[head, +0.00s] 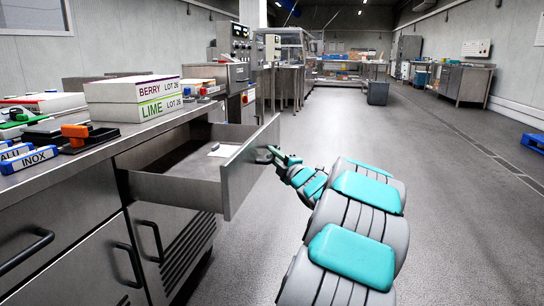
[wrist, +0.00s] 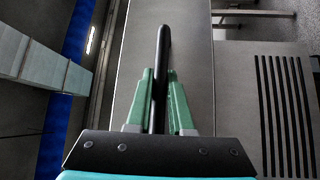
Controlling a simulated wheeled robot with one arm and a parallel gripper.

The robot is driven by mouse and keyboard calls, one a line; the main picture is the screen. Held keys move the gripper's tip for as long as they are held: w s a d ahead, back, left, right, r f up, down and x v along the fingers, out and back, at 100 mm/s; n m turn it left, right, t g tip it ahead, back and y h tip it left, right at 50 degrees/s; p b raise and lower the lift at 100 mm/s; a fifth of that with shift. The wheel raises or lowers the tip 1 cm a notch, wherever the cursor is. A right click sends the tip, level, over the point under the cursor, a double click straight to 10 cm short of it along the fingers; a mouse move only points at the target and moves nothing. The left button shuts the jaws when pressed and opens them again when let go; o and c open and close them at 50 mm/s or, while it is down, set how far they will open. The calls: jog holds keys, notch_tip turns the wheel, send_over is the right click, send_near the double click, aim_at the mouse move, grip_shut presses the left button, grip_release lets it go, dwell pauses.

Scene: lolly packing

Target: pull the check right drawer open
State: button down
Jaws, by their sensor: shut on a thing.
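The drawer (head: 180,188) stands pulled out from the steel counter in the head view, with its inside showing. A small white item (head: 222,150) lies on its floor. My gripper (head: 268,152) is at the drawer's front panel (head: 246,170). In the wrist view, my gripper's green fingers (wrist: 160,92) are shut on the dark bar handle (wrist: 161,65), one finger on each side. The handle's far end reaches past the fingertips. The drawer front (wrist: 190,50) lies behind the handle.
The counter (head: 60,165) carries berry and lime boxes (head: 133,100), an orange-handled tool (head: 75,132) and blue labelled blocks (head: 28,158). Cupboard doors with black handles (head: 150,242) are below the drawer. The grey floor (head: 450,200) to the right is clear. A blue pallet (head: 533,143) lies at the far right.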

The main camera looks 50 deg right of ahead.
jog(key=c, duration=0.8)
grip_release()
jog(key=shift+v, duration=3.9)
